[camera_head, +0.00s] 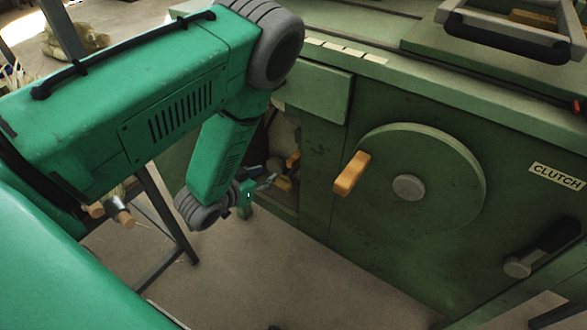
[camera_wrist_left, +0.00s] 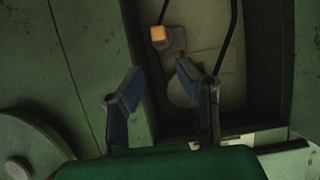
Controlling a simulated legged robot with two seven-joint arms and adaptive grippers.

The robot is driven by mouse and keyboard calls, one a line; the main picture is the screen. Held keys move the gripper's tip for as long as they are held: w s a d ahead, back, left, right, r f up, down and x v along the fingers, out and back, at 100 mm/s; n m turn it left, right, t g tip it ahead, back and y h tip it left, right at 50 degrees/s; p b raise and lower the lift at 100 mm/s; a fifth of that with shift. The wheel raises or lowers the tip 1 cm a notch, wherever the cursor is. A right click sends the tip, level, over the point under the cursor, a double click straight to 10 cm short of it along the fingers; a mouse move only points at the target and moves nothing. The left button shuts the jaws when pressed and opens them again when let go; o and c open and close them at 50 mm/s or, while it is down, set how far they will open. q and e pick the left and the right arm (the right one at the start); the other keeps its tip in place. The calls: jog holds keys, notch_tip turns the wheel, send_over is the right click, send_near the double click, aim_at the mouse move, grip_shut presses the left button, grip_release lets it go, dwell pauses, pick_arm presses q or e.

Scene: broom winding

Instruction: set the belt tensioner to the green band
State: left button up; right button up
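The green machine (camera_head: 322,150) has an open recess low on its front. Inside it, a small orange knob (camera_head: 293,159) shows; in the left wrist view an orange-yellow knob (camera_wrist_left: 158,35) sits on a small block. It may be part of the belt tensioner, but I cannot tell for sure. I cannot make out a green band. My left gripper (camera_head: 266,178) is at the recess mouth. In the left wrist view its blue-grey fingers (camera_wrist_left: 160,92) are apart, with nothing held between them. A pale round part (camera_wrist_left: 183,85) lies behind them. My right gripper is out of view.
A large green wheel (camera_head: 440,190) with an orange handle (camera_head: 352,173) stands right of the recess; its rim also shows in the left wrist view (camera_wrist_left: 40,145). A black-handled lever (camera_head: 556,238) sits below the CLUTCH label (camera_head: 557,177). The floor (camera_head: 260,275) below is clear.

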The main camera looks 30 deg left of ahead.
aim_at(292, 160)
pick_arm(q)
jog(key=b+x, duration=0.2)
jog(key=x, duration=0.4)
jog(key=b+x, duration=0.2)
jog(key=x, duration=0.4)
jog(key=shift+w+d+r+b, duration=0.1)
jog(key=shift+w+b, duration=0.2)
jog(key=shift+w, duration=0.75)
